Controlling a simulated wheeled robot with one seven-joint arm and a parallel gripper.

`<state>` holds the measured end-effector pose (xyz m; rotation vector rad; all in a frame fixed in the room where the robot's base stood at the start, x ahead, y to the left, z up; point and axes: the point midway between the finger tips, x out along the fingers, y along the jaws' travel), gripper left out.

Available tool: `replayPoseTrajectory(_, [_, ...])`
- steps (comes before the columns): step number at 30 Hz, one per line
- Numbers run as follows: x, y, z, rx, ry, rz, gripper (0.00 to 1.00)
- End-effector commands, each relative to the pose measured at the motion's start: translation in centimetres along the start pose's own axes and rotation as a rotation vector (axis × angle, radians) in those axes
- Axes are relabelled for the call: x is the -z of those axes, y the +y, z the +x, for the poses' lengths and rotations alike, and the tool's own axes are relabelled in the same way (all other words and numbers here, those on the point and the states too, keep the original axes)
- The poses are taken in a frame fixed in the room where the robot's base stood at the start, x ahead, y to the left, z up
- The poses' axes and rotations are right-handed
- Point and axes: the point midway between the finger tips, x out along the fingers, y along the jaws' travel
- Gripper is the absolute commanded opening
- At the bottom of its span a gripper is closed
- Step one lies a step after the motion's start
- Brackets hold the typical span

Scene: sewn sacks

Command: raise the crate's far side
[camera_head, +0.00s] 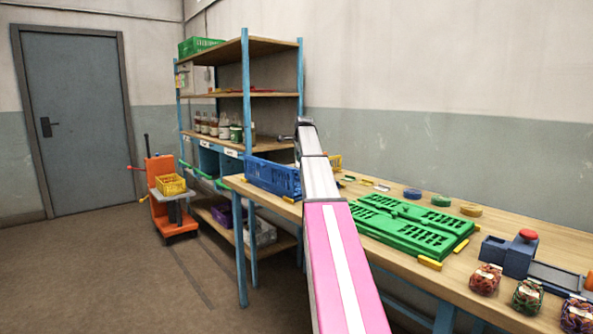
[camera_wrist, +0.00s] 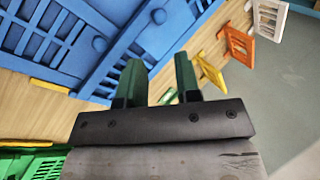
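A blue crate (camera_head: 272,178) sits at the far left end of the workbench, its slatted near side standing up. In the wrist view blue slatted panels (camera_wrist: 75,40) fill the upper left, close beyond my fingers. How its far side stands is hidden by my arm in the head view. A green crate (camera_head: 415,225) lies folded flat on the bench to the right; its edge shows at lower left in the wrist view (camera_wrist: 40,166). My gripper (camera_wrist: 160,62) is open, with nothing between its green fingers. I cannot tell whether it touches the blue panels.
The wooden workbench (camera_head: 470,268) has yellow blocks around the green crate and coloured discs (camera_head: 440,200) behind it. A blue device with a red knob (camera_head: 528,236) and filled net sacks (camera_head: 485,279) are at right. A shelf rack (camera_head: 246,95) stands behind the blue crate.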

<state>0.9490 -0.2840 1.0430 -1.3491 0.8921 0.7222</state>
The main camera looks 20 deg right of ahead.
Motion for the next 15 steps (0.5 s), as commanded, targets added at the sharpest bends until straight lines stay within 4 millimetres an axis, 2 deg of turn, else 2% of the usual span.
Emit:
replayPoseTrajectory(5, [0.0, -0.1, 2.3, -0.001, 0.000, 0.000, 0.31])
replayPoseTrajectory(15, [0.0, -0.1, 8.2, -0.002, 0.000, 0.000, 0.31])
